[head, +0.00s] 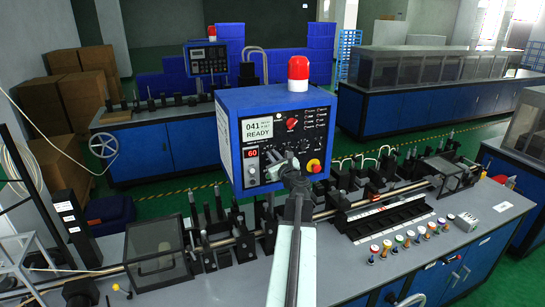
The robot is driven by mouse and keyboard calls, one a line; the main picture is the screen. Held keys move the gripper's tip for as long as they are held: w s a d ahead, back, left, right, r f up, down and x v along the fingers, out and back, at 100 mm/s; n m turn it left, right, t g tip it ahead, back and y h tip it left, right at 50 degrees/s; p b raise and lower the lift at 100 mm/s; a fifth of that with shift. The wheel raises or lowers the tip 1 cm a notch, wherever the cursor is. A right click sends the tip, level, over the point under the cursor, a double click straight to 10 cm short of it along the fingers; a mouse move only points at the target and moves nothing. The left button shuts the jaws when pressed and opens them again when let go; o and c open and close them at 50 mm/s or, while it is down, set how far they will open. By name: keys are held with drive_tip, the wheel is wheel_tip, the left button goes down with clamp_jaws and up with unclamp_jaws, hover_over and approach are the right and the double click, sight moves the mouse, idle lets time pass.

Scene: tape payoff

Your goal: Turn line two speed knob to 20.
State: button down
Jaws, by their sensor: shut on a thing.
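The blue control box (233,112) stands in the middle of the head view with a dark front panel. Its white display (258,129) reads 041 and READY. A red readout (251,153) shows 60. My gripper (281,165) is at the lower middle of this panel, shut on a knob there. The jaws hide most of that knob, so its pointer and scale cannot be read. A red knob (292,124) sits higher on the panel. A red button on a yellow base (314,166) is just right of my gripper.
A red and white beacon (298,74) tops the box. The grey bench (350,262) carries rollers, black clamps and a row of coloured-top parts (410,237). A clear cover (157,252) stands at left. Another blue machine (150,150) is behind, with green floor between.

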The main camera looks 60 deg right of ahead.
drive_tip(key=n, duration=1.1)
drive_tip(key=shift+w+a+f+n, duration=0.15)
drive_tip(key=shift+f+n, duration=0.05)
drive_tip(key=shift+n, duration=0.4)
idle(0.4)
drive_tip(key=c, duration=1.5)
unclamp_jaws()
